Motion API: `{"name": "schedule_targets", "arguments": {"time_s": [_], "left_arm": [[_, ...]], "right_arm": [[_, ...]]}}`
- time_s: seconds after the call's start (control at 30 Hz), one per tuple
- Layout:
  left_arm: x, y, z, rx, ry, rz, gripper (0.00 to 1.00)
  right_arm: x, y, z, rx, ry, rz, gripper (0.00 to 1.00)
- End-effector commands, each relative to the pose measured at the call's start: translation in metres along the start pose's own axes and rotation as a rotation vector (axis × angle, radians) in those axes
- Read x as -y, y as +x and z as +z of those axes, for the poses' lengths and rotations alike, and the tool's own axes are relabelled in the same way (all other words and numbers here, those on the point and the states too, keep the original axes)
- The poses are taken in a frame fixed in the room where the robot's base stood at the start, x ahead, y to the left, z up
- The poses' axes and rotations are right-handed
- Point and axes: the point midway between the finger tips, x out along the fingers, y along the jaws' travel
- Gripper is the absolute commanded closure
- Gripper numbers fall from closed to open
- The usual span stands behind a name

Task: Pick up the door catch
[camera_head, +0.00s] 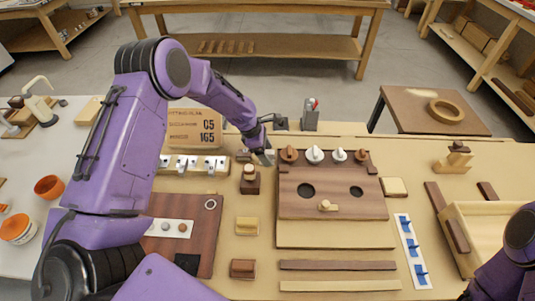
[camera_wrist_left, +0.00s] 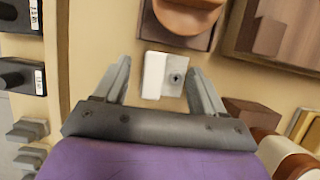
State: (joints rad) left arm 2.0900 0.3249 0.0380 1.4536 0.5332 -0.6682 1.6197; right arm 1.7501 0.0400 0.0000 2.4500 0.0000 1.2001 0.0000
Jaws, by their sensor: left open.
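What looks like the door catch (camera_wrist_left: 164,75), a small white block with a grey plate and a dark round hole, lies on the tan bench top in the left wrist view. My left gripper (camera_wrist_left: 158,72) is open, its two grey fingers pointing towards the catch, one on each side of it. I cannot tell how far above it the fingertips are.
A brown panel with knobs (camera_head: 331,202) stands right of the left gripper. A small wooden block with a round top (camera_head: 250,181) is just in front. A sign board (camera_head: 192,128) and a row of white switches (camera_head: 194,165) are to the left. A wooden tray (camera_head: 490,222) is at right.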

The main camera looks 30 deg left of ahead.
Motion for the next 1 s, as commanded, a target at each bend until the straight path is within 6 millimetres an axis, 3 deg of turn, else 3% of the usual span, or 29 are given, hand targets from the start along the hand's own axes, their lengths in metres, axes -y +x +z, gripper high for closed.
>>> {"name": "schedule_targets", "arguments": {"time_s": [0.17, 0.27, 0.3, 0.63, 1.0], "left_arm": [[0.0, 0.0, 0.0, 0.0, 0.001, 0.001, 0.3], [0.0, 0.0, 0.0, 0.0, 0.001, 0.001, 0.59], [0.0, 0.0, 0.0, 0.0, 0.001, 0.001, 0.63], [-0.001, -0.004, 0.003, 0.001, 0.002, 0.002, 0.67], [-0.001, -0.078, 0.033, 0.001, 0.003, 0.003, 0.67]], "right_arm": [[0.0, 0.0, 0.0, 0.0, 0.0, 0.0, 0.57], [0.0, 0.0, 0.0, 0.0, 0.0, 0.0, 0.57], [0.0, 0.0, 0.0, 0.0, 0.0, 0.0, 0.57], [0.0, 0.001, 0.001, 0.0, 0.0, 0.0, 0.57], [0.001, 0.008, 0.003, 0.0, 0.0, 0.0, 0.57]]}}
